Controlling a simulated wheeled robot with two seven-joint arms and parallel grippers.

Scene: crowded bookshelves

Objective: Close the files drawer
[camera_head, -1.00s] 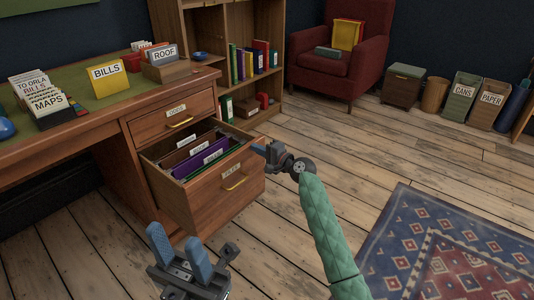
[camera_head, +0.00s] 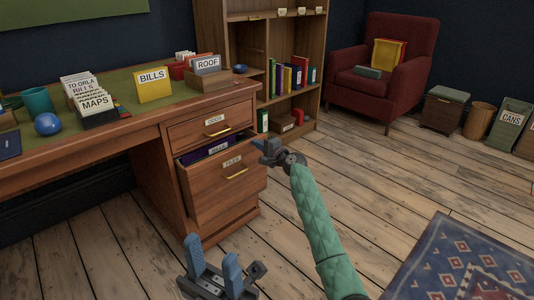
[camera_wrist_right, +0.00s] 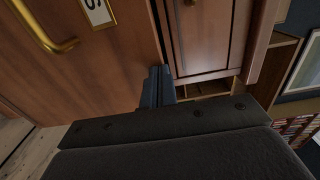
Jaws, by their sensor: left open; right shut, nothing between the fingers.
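The files drawer (camera_head: 222,190) is the lower drawer of the wooden desk, labelled FILES, with a brass handle (camera_head: 237,174). It stands partly out, with purple and dark folders showing in the gap at its top. My right gripper (camera_head: 261,148) is shut and empty at the upper right edge of the drawer front. In the right wrist view its closed fingers (camera_wrist_right: 157,88) are beside the wooden front (camera_wrist_right: 95,75); contact is hard to tell. My left gripper (camera_head: 212,255) is open and empty, low in front of the desk.
The upper drawer (camera_head: 190,134) is shut above the files drawer. The desk top (camera_head: 140,112) holds card boxes, a blue ball and a mug. A bookcase (camera_head: 238,40) stands behind, with a red armchair (camera_head: 410,50) to its right. The plank floor (camera_head: 370,185) is open near the rug (camera_head: 470,265).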

